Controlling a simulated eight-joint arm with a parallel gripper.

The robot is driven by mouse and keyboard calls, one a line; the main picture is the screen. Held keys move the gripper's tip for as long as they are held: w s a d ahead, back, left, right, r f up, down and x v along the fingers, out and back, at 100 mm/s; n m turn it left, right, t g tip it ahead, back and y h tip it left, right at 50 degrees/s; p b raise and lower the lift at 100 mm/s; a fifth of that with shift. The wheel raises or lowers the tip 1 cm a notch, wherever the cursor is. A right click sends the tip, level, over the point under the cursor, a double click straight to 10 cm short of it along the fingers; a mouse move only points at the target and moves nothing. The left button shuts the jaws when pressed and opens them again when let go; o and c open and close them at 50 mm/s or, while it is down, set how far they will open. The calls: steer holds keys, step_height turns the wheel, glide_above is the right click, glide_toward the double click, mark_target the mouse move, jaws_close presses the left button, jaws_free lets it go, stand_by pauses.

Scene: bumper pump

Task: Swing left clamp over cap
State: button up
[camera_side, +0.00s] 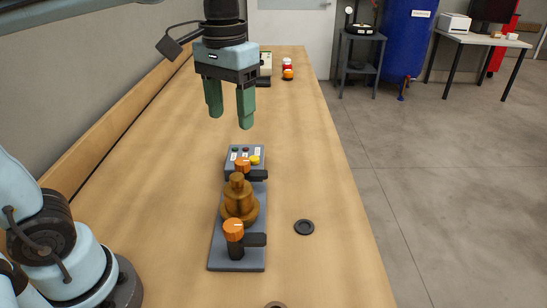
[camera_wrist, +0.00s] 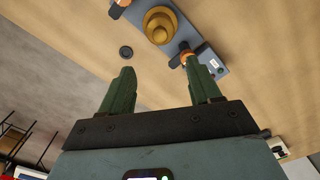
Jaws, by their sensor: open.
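A brass-coloured stepped body (camera_side: 239,203) stands upright on a grey base plate (camera_side: 218,256); it also shows in the wrist view (camera_wrist: 160,26). Two clamps with orange knobs flank it: a near clamp (camera_side: 234,231) and a far clamp (camera_side: 243,164). Both black clamp arms point right in the side view, beside the body and not over it. Which one is the left clamp I cannot tell. A black round cap-like disc (camera_side: 304,227) lies on the table, apart from the plate. My gripper (camera_side: 230,122) is open and empty, above and beyond the fixture.
A small panel with coloured buttons (camera_side: 245,155) sits at the plate's far end. A grey device (camera_side: 265,66) and a red-and-orange object (camera_side: 288,70) stand farther back. Another round piece (camera_side: 275,305) is cut off at the bottom edge. The wooden table (camera_side: 330,190) is otherwise mostly clear.

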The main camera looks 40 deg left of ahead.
steer(key=s+d+m, duration=0.1)
steer(key=m, duration=2.5)
glide_above(232, 226)
step_height(232, 226, down, 17)
steer(key=shift+f, duration=0.15)
steer(key=c, duration=1.1)
steer(key=shift+o, duration=0.2)
